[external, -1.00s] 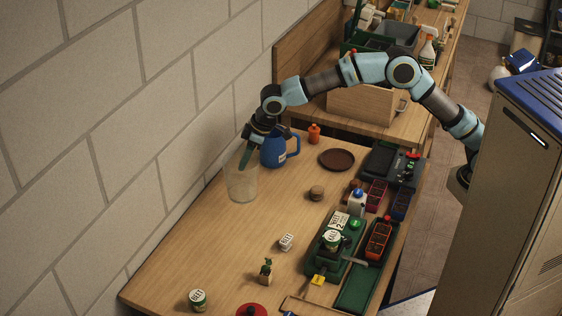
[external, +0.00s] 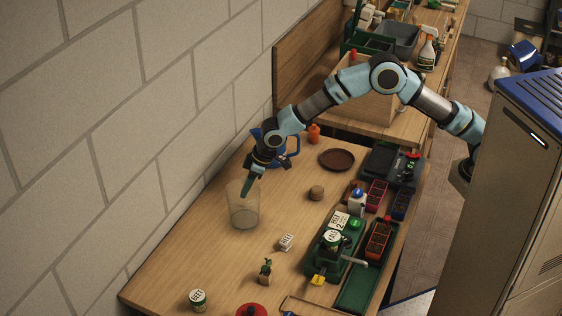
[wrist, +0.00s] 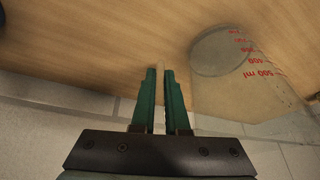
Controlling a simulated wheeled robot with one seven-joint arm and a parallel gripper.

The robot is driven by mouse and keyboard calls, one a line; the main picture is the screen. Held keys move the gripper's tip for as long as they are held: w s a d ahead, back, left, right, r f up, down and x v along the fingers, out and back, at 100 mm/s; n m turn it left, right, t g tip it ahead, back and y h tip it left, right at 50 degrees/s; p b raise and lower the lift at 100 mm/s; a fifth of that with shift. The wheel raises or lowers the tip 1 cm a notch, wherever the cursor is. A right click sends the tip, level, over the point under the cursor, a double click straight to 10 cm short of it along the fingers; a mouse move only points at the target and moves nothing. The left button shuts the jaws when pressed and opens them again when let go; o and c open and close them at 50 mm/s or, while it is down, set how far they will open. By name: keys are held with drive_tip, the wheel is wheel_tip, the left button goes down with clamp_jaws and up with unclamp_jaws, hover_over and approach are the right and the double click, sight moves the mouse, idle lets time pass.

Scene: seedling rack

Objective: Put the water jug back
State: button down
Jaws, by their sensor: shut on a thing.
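The clear measuring jug (external: 243,210) is upright at the wall side of the bench, near its left edge. In the wrist view the jug (wrist: 235,85) is at right, with red marks including "500 ml". My gripper (external: 246,192) reaches down to the jug's rim in the external view and is shut on the jug. In the wrist view its green fingers (wrist: 159,72) are close together with a thin pale strip between them. Which part of the jug is gripped is unclear, and I cannot tell whether its base touches the bench.
A blue jug (external: 293,146) stands behind my gripper, partly hidden by it. An orange bottle (external: 314,134), a brown saucer (external: 337,160) and a small round brown thing (external: 316,193) are beyond. Green trays (external: 355,290) line the right edge.

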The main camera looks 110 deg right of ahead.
drive_tip(key=shift+f, duration=0.1)
drive_tip(key=c, duration=0.9)
unclamp_jaws()
drive_tip(key=shift+r, duration=0.3)
drive_tip(key=b+v, duration=0.3)
drive_tip(key=v, duration=0.8)
drive_tip(key=shift+s+a+r, duration=0.1)
drive_tip(key=shift+s+r, duration=0.05)
drive_tip(key=shift+r, duration=0.15)
